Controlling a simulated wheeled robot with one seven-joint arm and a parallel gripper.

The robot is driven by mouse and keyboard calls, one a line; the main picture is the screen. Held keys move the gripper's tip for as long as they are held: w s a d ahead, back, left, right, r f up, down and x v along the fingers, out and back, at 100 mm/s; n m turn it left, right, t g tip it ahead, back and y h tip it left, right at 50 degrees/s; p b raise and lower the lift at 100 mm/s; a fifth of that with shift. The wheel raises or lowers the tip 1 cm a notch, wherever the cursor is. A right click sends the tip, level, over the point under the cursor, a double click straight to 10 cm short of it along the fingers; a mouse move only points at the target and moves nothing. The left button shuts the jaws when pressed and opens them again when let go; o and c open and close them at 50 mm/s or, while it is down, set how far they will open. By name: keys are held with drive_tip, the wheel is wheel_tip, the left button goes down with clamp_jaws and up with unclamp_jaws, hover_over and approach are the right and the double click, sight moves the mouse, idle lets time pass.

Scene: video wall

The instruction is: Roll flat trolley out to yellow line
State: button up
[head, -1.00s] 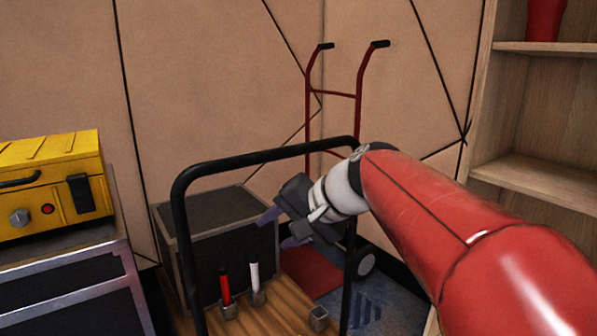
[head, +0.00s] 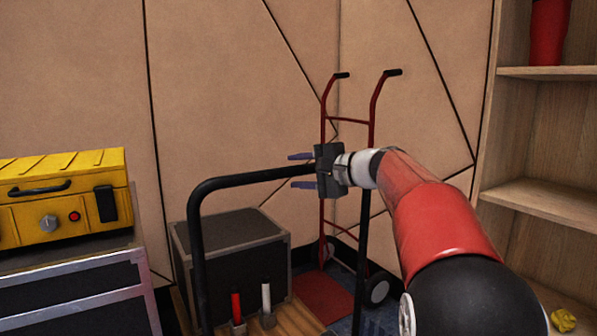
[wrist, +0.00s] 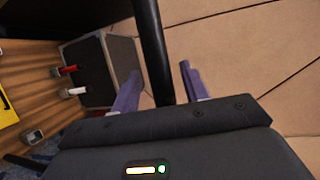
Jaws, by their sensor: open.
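The flat trolley has a wooden deck (head: 183,309) and a tall black push handle (head: 245,180). A black case (head: 235,248) and two upright grips, red (head: 236,308) and white (head: 266,297), are over the deck. My gripper (head: 301,171) is at the handle's top bar, near its right end, with fingers pointing left, one above and one below the bar. In the wrist view the bar (wrist: 152,45) runs between the two open purple fingers (wrist: 160,84), with gaps showing on both sides. My gripper hides the handle's right corner. No yellow line shows.
A red hand truck (head: 347,120) stands behind the trolley against the panelled wall. A yellow toolbox (head: 65,190) sits on a black metal-edged case (head: 75,300) at the left. Wooden shelves (head: 540,195) stand close at the right.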

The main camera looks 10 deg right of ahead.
drive_tip(key=shift+w+a, duration=0.25)
clamp_jaws()
drive_tip(key=shift+f, duration=0.1)
